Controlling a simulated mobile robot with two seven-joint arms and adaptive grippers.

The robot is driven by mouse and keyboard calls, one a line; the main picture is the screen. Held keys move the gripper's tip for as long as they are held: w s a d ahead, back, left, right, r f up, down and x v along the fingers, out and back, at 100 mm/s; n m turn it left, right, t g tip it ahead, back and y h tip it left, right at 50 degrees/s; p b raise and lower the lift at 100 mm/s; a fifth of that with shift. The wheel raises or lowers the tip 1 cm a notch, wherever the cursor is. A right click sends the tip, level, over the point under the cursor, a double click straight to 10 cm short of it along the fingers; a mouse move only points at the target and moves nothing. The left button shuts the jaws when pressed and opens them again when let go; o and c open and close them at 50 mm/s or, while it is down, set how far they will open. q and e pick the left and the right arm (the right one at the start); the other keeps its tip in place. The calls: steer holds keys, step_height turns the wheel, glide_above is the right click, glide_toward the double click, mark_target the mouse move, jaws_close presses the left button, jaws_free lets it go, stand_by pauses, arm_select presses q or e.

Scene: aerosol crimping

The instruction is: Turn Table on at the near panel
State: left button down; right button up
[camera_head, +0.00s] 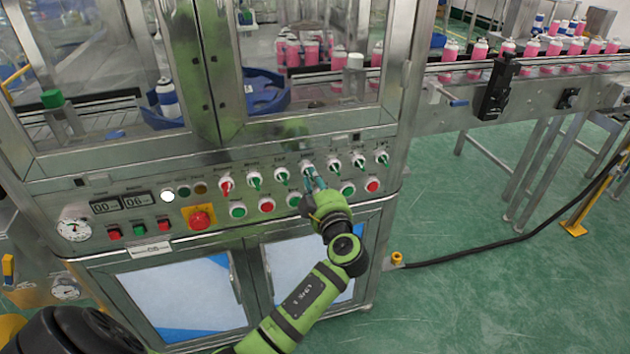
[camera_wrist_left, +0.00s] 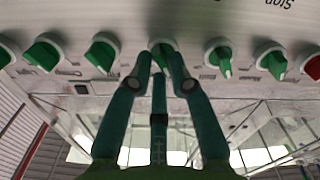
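The near panel (camera_head: 150,205) runs below the machine's glass doors, with a row of selector knobs. My left gripper (camera_head: 311,180) reaches up to the middle of this row. In the left wrist view its fingertips (camera_wrist_left: 162,52) converge on one green knob (camera_wrist_left: 162,60), one tip on each side, and partly cover it. The gripper looks shut on this knob; its label and exact pointing are hidden. A green knob (camera_wrist_left: 218,56) and another (camera_wrist_left: 103,52) flank it, apart from the fingers. Which knob is labelled Table cannot be read. My right gripper is not in view.
Pink cans (camera_head: 449,55) line a conveyor (camera_head: 540,65) at the right. A black cable (camera_head: 490,247) crosses the open green floor.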

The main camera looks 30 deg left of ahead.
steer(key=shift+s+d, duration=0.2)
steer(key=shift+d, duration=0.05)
arm_select(q)
steer(key=shift+f+m+b, duration=0.15)
steer(key=shift+m+b, duration=0.35)
steer(key=shift+m, duration=2.55)
steer(key=shift+f+m+b, duration=0.1)
steer(key=shift+m+b, duration=0.4)
steer(key=shift+m, duration=2.55)
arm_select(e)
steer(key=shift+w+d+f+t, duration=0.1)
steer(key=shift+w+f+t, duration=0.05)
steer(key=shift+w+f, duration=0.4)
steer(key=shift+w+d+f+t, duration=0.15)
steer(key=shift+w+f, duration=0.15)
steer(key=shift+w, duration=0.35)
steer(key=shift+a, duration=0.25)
